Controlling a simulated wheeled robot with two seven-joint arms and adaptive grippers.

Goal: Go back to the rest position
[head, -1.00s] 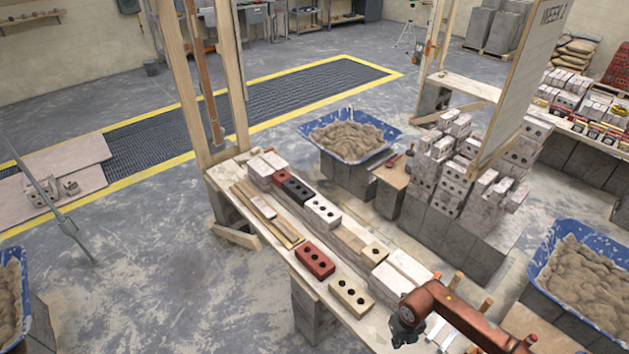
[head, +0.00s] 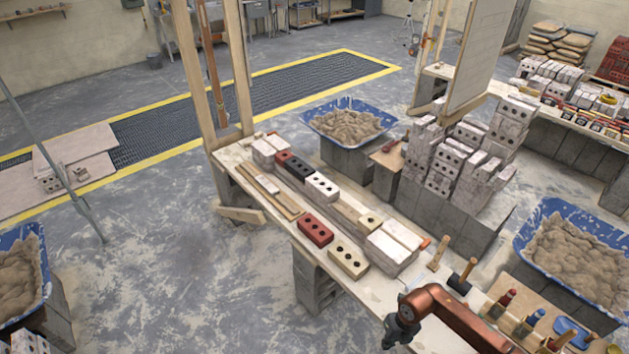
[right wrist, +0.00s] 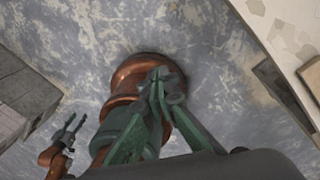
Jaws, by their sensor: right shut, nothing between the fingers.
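My right gripper (head: 393,340) is at the lower edge of the head view, at the end of my copper arm, beside the near edge of the plank bench (head: 372,295). It holds nothing. In the right wrist view its green fingers (right wrist: 163,82) are closed together, with a copper part of my own body and the floor behind them. My left gripper is outside the head view. It shows small at the lower left of the right wrist view (right wrist: 72,126), with its fingers apart and nothing between them.
The bench bears a red brick (head: 315,231), a cream brick (head: 348,258), a mallet (head: 461,278) and several tools. Blue mortar tubs stand behind (head: 313,125), at right (head: 531,225) and at left (head: 42,268).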

